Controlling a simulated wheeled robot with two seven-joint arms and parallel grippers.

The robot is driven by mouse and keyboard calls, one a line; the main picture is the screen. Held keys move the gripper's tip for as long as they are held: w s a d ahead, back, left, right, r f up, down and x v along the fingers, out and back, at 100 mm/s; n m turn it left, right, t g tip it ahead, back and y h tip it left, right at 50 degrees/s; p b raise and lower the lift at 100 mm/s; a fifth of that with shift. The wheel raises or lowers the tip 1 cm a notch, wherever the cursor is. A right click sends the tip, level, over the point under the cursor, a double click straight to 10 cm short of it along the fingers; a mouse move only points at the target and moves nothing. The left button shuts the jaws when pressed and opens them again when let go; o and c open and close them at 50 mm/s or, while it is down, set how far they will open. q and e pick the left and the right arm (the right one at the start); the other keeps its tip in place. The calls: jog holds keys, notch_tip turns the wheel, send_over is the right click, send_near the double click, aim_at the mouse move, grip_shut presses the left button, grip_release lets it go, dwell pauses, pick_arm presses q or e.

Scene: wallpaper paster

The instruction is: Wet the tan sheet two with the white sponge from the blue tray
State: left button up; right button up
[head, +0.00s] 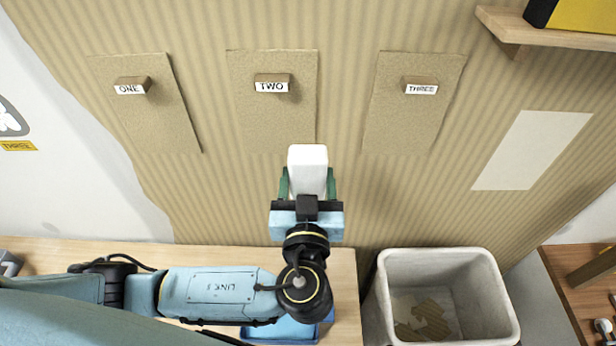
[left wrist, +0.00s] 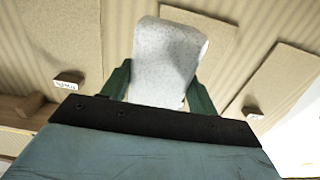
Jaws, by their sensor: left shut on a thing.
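The tan sheet two (head: 250,122) hangs on the striped wall, under a small block labelled TWO (head: 272,84). My left gripper (head: 307,184) is shut on the white sponge (head: 306,166), which sticks out between its green fingers. In the head view the sponge's far end overlaps the lower right edge of sheet two; whether it touches cannot be told. The left wrist view shows the sponge (left wrist: 165,65) between the fingers (left wrist: 160,92), in front of tan sheets. The blue tray (head: 283,330) lies on the table, mostly hidden by my left arm. My right gripper is not in view.
Sheet one (head: 150,115) and sheet three (head: 410,115) hang on either side. A pale blank patch (head: 533,150) is at right, below a wooden shelf (head: 550,30). A grey bin (head: 497,308) holding scraps stands right of the wooden table (head: 343,290).

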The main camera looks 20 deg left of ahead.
pick_arm(q)
jog(key=shift+s+f, duration=0.1)
jog(key=shift+f, duration=0.1)
jog(key=b+x, duration=0.3)
jog(key=x, duration=0.3)
jog(key=shift+w+r, duration=0.1)
jog(key=shift+w, duration=0.2)
jog(key=shift+x, duration=1.35)
dwell(2.8)
jog(key=shift+s, duration=0.15)
jog(key=shift+s+a, duration=0.25)
jog(key=shift+a, duration=0.7)
jog(key=shift+s+a, duration=0.3)
jog(key=shift+a, duration=0.7)
jog(key=shift+s+a, duration=0.25)
jog(key=shift+a, duration=0.75)
jog(key=shift+s+a, duration=0.25)
jog(key=shift+a, duration=0.75)
